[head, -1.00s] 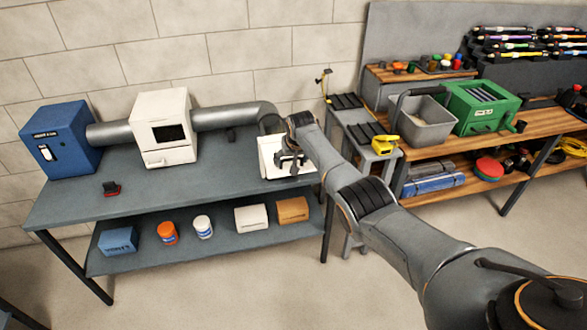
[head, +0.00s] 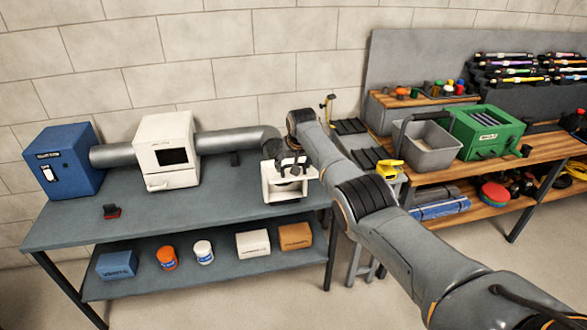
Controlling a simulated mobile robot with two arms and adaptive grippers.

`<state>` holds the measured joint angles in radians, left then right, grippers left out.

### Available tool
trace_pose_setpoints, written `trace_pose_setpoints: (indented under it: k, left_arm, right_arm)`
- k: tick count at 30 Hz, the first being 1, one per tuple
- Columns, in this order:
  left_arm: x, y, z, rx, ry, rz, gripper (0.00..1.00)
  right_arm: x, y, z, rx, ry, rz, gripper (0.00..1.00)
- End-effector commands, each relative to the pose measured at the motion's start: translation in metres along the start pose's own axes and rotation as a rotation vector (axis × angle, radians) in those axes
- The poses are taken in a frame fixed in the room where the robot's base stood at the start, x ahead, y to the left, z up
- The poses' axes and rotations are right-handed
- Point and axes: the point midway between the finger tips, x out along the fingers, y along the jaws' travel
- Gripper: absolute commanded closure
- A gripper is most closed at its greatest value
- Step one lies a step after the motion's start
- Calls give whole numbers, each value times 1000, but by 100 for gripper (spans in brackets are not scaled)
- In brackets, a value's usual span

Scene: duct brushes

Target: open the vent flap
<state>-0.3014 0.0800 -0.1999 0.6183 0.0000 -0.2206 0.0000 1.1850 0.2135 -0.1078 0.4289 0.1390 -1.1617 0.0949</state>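A grey metal duct (head: 232,142) runs along the back of the grey bench and bends down at its right end. Below the bend stands a white vent box (head: 268,191) with a frame-like front and a shadowed opening. My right arm comes in from the right. Its gripper (head: 291,167) is at the upper part of this white box, over its opening. The fingers are small and dark here, so I cannot tell whether they touch the flap or are shut. The flap itself is not clearly distinguishable behind the gripper. My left gripper is not in view.
A blue box (head: 64,160) and a white housing with a dark window (head: 168,150) stand along the duct. A grey bin (head: 428,147) and green box (head: 487,132) stand right.

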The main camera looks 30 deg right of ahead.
Motion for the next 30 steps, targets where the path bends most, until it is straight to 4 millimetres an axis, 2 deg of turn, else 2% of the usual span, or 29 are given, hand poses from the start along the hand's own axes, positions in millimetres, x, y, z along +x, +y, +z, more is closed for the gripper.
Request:
trace_pose_setpoints:
  k: [1,11,12,13,25,30]
  left_arm:
    - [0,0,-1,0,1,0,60]
    - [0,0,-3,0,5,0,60]
    - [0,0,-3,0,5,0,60]
    - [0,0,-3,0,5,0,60]
    - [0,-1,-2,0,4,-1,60]
    - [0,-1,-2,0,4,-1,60]
  right_arm:
    - [-2,3,-5,-1,14,6,82]
    - [-2,3,-4,-2,13,6,82]
    - [-2,3,-4,-2,13,6,21]
    - [-2,3,-4,-2,13,6,16]
    - [-1,0,-1,-1,5,1,16]
    - [-8,0,-2,-1,6,0,16]
